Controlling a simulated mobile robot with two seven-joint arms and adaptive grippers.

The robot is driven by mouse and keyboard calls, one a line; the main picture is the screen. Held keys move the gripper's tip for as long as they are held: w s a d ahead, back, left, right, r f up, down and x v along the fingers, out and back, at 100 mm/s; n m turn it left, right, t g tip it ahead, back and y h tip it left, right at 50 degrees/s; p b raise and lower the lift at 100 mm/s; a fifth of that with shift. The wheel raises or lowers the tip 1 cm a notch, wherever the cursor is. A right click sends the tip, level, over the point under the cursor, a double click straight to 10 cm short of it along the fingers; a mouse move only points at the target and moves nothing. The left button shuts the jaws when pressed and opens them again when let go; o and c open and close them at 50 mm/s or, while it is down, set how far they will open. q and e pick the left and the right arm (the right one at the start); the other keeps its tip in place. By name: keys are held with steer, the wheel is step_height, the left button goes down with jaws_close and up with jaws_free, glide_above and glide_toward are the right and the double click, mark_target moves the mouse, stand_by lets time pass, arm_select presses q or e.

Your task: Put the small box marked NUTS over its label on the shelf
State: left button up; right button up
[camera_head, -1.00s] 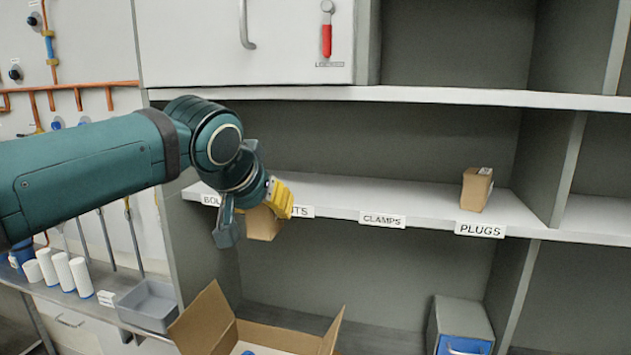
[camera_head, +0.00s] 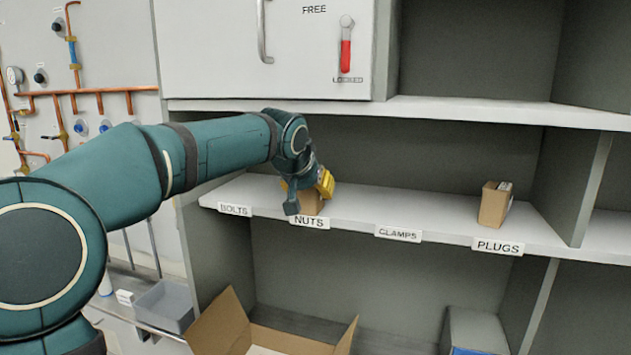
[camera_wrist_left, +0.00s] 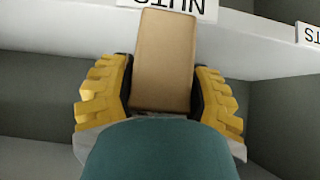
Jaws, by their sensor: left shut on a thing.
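My left gripper (camera_head: 308,189) is shut on a small brown box (camera_head: 310,204) at the shelf's front edge, just above the NUTS label (camera_head: 309,222). In the left wrist view the box (camera_wrist_left: 165,60) sits between the yellow fingers of the gripper (camera_wrist_left: 162,95), and the NUTS label (camera_wrist_left: 178,6) shows upside down beyond its end. The box's marking is not visible. I cannot tell whether the box touches the shelf (camera_head: 355,207). My right gripper is not in view.
Labels BOLTS (camera_head: 235,209), CLAMPS (camera_head: 398,233) and PLUGS (camera_head: 497,247) line the shelf edge. Another brown box (camera_head: 494,205) stands above PLUGS. An upper shelf (camera_head: 420,108) runs overhead. An open carton (camera_head: 222,325) and a grey bin (camera_head: 166,305) are below.

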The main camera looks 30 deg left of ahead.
arm_select(q)
steer(key=w, duration=0.2)
steer(key=w+a+p, duration=0.1)
steer(key=shift+w, duration=0.4)
steer(key=shift+s, duration=0.15)
steer(key=shift+f, duration=0.15)
steer(key=o, duration=1.3)
steer(key=shift+f, duration=0.1)
steer(key=shift+o, duration=0.2)
